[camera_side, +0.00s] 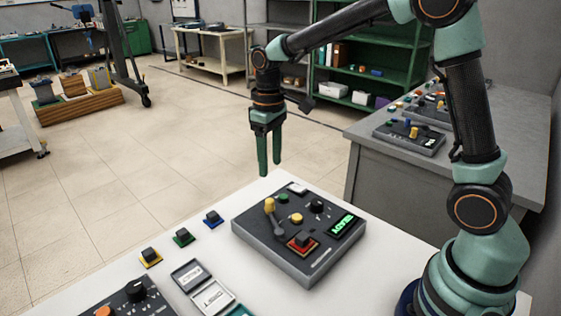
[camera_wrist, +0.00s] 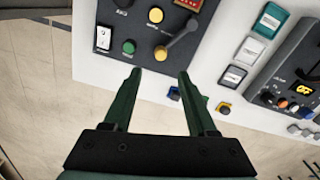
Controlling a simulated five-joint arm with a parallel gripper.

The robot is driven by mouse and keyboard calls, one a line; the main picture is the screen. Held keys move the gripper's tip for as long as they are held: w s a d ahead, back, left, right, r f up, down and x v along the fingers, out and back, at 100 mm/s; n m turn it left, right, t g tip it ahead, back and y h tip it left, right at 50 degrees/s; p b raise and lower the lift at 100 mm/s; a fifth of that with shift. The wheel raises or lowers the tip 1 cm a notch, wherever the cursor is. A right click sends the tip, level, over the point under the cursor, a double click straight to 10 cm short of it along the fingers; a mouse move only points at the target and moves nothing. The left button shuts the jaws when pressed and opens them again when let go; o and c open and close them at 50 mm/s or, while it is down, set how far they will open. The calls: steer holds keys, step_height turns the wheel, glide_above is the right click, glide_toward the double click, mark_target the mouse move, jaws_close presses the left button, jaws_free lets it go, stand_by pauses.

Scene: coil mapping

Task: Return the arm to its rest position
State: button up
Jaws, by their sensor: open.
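My gripper (camera_side: 269,172) hangs in the air with its green fingers pointing down, above the far edge of the white table (camera_side: 345,290). Its fingers are apart and nothing is between them; the wrist view also shows the open fingers (camera_wrist: 160,76). A grey control box (camera_side: 262,240) stands on the table below and to the right of my gripper in the side view. It has a yellow-knobbed lever (camera_side: 270,207), a black knob (camera_side: 317,206), a red-framed block (camera_side: 302,243) and a lit green display (camera_side: 342,224). My gripper touches none of these.
Blue (camera_side: 212,218), green (camera_side: 182,237) and yellow (camera_side: 150,257) bases with dark blocks lie left of the box. Framed labelled tiles (camera_side: 187,274) and a second panel (camera_side: 128,300) stand nearer. A grey bench (camera_side: 365,165) is at right. Air around the gripper is clear.

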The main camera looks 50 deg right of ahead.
steer(key=s+d+r+m+t, duration=0.1)
steer(key=s+r+t, duration=0.1)
steer(key=s, duration=0.5)
steer(key=s+r+m+t, duration=0.1)
steer(key=s+r+t, duration=0.2)
steer(key=s+r, duration=0.2)
steer(key=shift+s+d+r+m+t, duration=0.3)
steer(key=shift+s+d+m, duration=0.1)
steer(key=shift+s, duration=0.75)
